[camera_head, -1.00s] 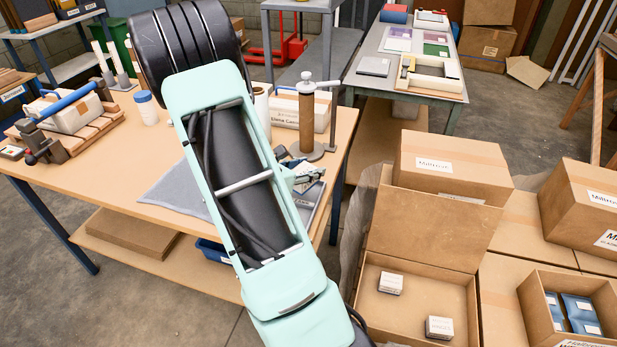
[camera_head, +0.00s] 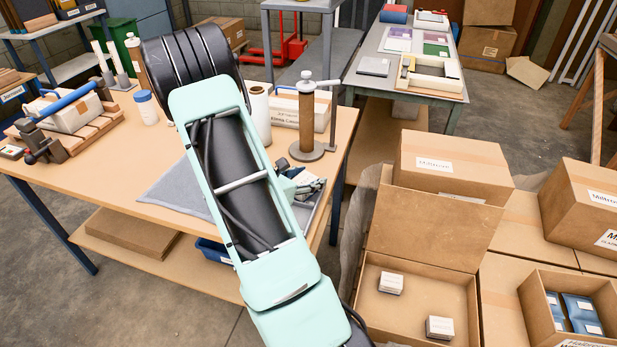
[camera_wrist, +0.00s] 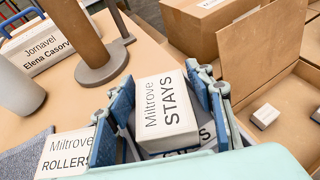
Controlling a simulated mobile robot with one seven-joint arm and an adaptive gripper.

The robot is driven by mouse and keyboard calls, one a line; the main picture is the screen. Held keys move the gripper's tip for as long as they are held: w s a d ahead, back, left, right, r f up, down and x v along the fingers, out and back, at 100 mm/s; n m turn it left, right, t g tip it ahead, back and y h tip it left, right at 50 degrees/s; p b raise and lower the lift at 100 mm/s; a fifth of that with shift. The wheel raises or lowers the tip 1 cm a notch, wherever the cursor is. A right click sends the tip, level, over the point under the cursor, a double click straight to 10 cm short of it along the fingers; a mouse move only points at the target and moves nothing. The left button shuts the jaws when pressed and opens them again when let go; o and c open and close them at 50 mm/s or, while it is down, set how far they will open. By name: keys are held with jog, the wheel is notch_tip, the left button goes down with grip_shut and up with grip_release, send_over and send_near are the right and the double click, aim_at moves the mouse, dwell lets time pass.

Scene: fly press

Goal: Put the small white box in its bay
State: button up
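A small white box (camera_wrist: 163,112) marked "Miltrove STAYS" lies between the two blue-padded fingers of my gripper (camera_wrist: 163,85) in the wrist view. The fingers stand apart, one close along each side of it; whether they touch it is unclear. Part of another white box marked with the end of "STAYS" (camera_wrist: 207,133) shows beyond a finger. A white box marked "ROLLERS" (camera_wrist: 66,153) lies left of my gripper. In the head view my gripper (camera_head: 306,186) is mostly hidden by my arm, over a grey tray (camera_head: 318,215) on the table.
An open carton (camera_head: 415,290) right of the table holds two small white boxes (camera_head: 391,283), (camera_head: 439,327), with bare floor between them. A brown post on a round base (camera_head: 306,151) and a labelled white carton (camera_head: 285,110) stand behind my gripper. Closed cartons (camera_head: 452,165) stand right.

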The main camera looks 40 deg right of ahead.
jog(key=shift+o, duration=0.4)
jog(key=shift+r, duration=0.1)
jog(key=shift+r, duration=0.15)
jog(key=v, duration=1.2)
